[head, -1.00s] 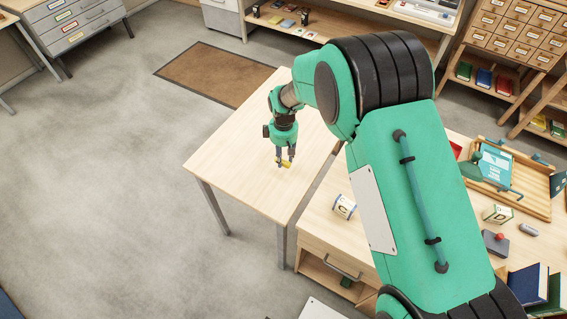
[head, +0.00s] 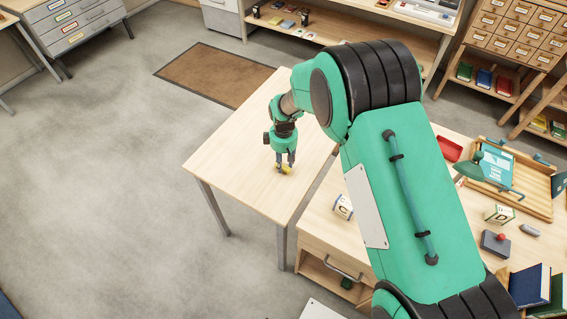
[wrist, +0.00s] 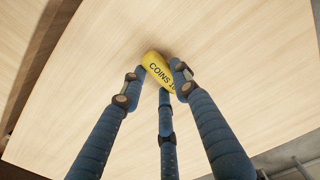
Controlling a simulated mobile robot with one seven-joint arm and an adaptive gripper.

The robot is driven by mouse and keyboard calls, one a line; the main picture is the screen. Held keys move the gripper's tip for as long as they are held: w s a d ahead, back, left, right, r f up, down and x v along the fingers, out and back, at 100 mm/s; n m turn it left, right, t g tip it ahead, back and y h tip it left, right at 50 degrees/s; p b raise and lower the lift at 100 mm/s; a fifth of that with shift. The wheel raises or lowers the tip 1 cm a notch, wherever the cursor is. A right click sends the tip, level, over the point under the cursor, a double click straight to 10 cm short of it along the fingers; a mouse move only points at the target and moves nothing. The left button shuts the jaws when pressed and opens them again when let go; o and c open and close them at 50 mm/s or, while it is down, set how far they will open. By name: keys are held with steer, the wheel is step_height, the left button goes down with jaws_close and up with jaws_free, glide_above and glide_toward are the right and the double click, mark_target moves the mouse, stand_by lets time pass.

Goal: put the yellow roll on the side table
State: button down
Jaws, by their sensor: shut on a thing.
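The yellow roll (head: 284,170) is between the fingertips of my gripper (head: 284,166), over the side table (head: 240,165). In the wrist view the roll (wrist: 156,67) shows dark lettering that reads "COINS" and more. The blue fingers of my gripper (wrist: 160,80) close around it from both sides and below. The pale wooden top of the side table (wrist: 90,60) lies behind the roll. The roll is at or just above the tabletop; I cannot tell whether it touches.
The side table is otherwise bare. A desk at the right holds a lettered block (head: 343,207), a red tray (head: 449,149), a wooden tray (head: 535,203) and books (head: 530,286). A brown mat (head: 215,74) lies on the floor behind the side table.

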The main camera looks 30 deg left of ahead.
mark_target(284, 165)
steer(key=shift+f, duration=0.15)
steer(key=c, duration=1.3)
jaws_free()
step_height(284, 165, up, 12)
steer(key=p, duration=0.1)
steer(key=shift+p, duration=0.4)
steer(key=shift+r, duration=0.25)
